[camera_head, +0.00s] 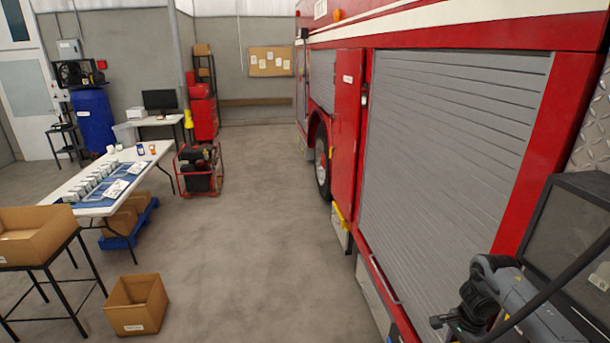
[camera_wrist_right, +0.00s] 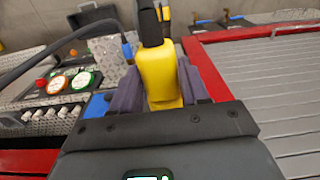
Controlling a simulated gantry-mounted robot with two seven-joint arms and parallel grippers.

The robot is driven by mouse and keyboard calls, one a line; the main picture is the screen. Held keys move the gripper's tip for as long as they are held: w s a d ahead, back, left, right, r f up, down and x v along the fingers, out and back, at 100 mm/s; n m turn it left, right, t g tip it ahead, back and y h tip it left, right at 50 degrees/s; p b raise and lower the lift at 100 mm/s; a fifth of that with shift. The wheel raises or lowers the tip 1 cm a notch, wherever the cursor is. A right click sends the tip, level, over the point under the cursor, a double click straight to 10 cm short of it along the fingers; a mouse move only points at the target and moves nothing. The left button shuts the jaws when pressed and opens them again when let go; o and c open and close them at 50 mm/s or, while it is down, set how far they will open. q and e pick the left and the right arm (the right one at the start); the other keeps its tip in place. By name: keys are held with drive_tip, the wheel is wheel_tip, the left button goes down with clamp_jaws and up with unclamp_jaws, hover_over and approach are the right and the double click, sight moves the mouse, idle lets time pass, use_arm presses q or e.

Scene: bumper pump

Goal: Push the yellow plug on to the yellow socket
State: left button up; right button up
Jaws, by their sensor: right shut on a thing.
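In the right wrist view, my right gripper (camera_wrist_right: 158,92) is shut on the yellow plug (camera_wrist_right: 159,74), with one grey-purple finger on each side of it. A black part rises from the plug's far end. A small yellow patch (camera_wrist_right: 166,14) shows just beyond that black part; I cannot tell whether it is the yellow socket. The plug's mating end is hidden, and I cannot tell whether it touches a socket. In the head view, my right arm's black wrist (camera_head: 478,300) is at the lower right, and I cannot make out the plug there. My left gripper is in neither view.
In the wrist view, a blue connector (camera_wrist_right: 127,46) on a black cable is close left of the gripper. A panel with an orange dial (camera_wrist_right: 55,86), a green dial (camera_wrist_right: 82,80) and several switches lies left. The fire truck's grey shutter (camera_head: 450,150) borders the clear floor (camera_head: 260,240).

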drive_tip(key=shift+w+r, duration=0.4)
drive_tip(key=shift+r, duration=0.1)
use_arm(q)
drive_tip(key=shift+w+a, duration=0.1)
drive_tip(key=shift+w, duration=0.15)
use_arm(e)
drive_tip(key=shift+r+p, duration=0.35)
drive_tip(key=shift+r, duration=0.1)
drive_tip(key=shift+n, duration=0.6)
drive_tip(key=a+r+p, duration=0.3)
drive_tip(key=shift+w+r, duration=0.25)
drive_tip(key=shift+r, duration=0.1)
use_arm(q)
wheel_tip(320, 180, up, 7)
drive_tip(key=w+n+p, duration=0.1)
drive_tip(key=p, duration=0.3)
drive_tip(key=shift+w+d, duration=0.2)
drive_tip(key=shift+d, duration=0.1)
use_arm(e)
drive_tip(key=s+a+r+n, duration=0.2)
drive_tip(key=s+a+n, duration=0.1)
drive_tip(key=a+n, duration=0.4)
drive_tip(key=s+a+r+n, duration=0.2)
drive_tip(key=s+a+n, duration=0.2)
drive_tip(key=a+n, duration=0.4)
drive_tip(key=a, duration=0.4)
drive_tip(key=shift+r, duration=0.2)
